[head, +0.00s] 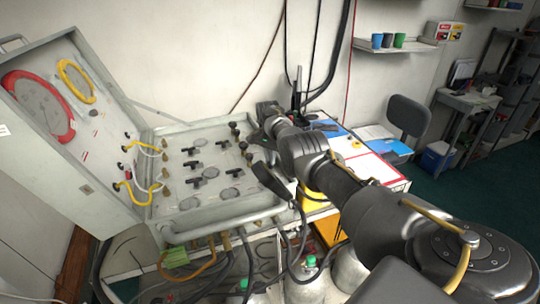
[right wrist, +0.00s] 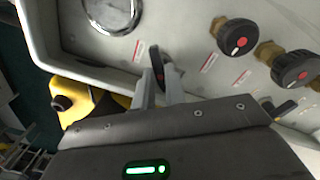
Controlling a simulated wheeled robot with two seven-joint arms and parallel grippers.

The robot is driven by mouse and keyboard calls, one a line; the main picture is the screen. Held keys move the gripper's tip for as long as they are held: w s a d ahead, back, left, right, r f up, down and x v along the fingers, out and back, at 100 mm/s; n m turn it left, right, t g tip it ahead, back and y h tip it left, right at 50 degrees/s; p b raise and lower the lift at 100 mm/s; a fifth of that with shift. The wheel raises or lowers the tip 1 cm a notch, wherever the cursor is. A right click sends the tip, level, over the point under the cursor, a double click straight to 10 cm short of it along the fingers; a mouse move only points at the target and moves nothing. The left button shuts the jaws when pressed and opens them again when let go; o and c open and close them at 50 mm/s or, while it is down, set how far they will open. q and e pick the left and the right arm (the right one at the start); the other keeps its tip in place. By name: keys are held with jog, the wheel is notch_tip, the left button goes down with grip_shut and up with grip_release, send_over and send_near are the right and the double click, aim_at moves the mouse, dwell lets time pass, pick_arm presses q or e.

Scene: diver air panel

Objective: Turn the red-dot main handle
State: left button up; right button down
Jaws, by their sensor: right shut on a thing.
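The main handle (right wrist: 156,58) is a slim black lever near the panel's edge in the right wrist view, with a bit of red visible on it. My right gripper (right wrist: 160,90) is shut on it, a finger on each side. In the head view my right gripper (head: 262,172) reaches over the right front corner of the air panel (head: 212,165) and hides the handle. My left gripper is not in view.
Two black round knobs with red marks, a near one (right wrist: 235,37) and a far one (right wrist: 296,66), sit on brass valves right of the fingers. A gauge (right wrist: 112,10) is at upper left. The open lid (head: 60,120) stands left. Gas cylinders (head: 305,285) stand in front.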

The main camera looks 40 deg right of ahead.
jog(key=n+p, duration=0.2)
jog(key=n, duration=0.3)
jog(key=shift+s+r+n, duration=0.1)
jog(key=shift+n, duration=0.2)
jog(key=shift+d+n+p, duration=0.1)
jog(key=shift+n+p, duration=0.6)
jog(key=shift+n, duration=1.5)
jog(key=c, duration=1.5)
grip_release()
jog(key=shift+o, duration=0.2)
